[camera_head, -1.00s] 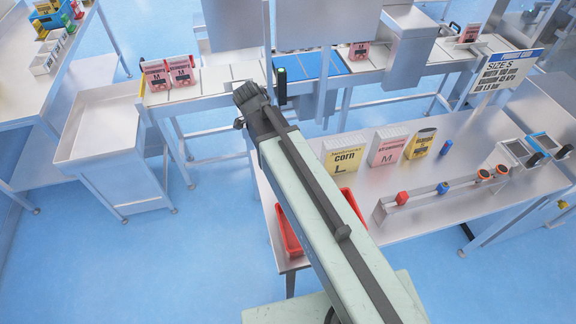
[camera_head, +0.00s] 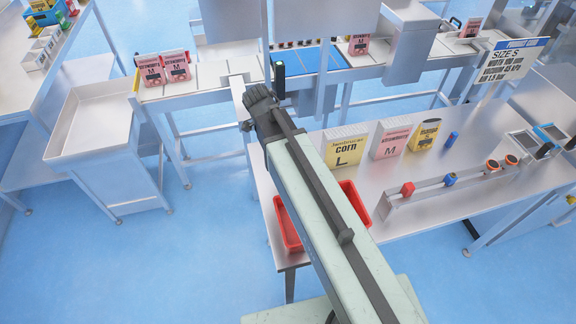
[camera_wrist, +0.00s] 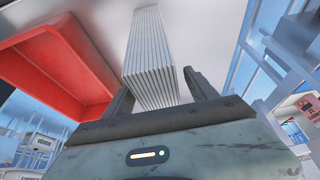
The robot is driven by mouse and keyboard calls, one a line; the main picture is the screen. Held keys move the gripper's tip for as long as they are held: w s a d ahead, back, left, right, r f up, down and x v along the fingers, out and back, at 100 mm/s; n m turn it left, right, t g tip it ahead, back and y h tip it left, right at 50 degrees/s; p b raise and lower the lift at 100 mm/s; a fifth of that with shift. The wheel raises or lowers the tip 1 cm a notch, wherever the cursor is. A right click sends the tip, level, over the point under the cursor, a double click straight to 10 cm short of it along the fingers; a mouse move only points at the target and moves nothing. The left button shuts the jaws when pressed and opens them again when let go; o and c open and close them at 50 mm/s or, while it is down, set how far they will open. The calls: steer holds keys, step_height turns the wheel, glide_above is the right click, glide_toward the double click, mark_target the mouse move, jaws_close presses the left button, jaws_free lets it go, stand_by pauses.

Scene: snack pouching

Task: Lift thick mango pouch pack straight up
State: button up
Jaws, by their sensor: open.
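My gripper (camera_wrist: 158,88) shows in the wrist view, its two dark fingers apart on either side of a thick, white, ridged pack (camera_wrist: 150,55). The pack's printed face is hidden, so I cannot tell its flavour, nor whether the fingers touch it. In the head view my gripper is hidden behind my arm. A yellow pack (camera_head: 425,135) stands on the right-hand bench; its small label is hard to read. A yellow corn pack marked L (camera_head: 345,150) and a pink pack marked M (camera_head: 391,140) stand left of it.
A red bin (camera_head: 290,228) sits partly behind my arm and appears close left of the gripper in the wrist view (camera_wrist: 60,70). A rail with coloured knobs (camera_head: 440,190) lies on the bench (camera_head: 345,192). A size sign (camera_head: 508,62) stands at right.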

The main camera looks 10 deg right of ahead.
steer(key=shift+d+f, duration=0.1)
steer(key=shift+f, duration=0.15)
steer(key=shift+f, duration=0.25)
stand_by(0.4)
jaws_close()
step_height(320, 180, up, 11)
steer(key=p, duration=1)
steer(key=shift+f, duration=0.2)
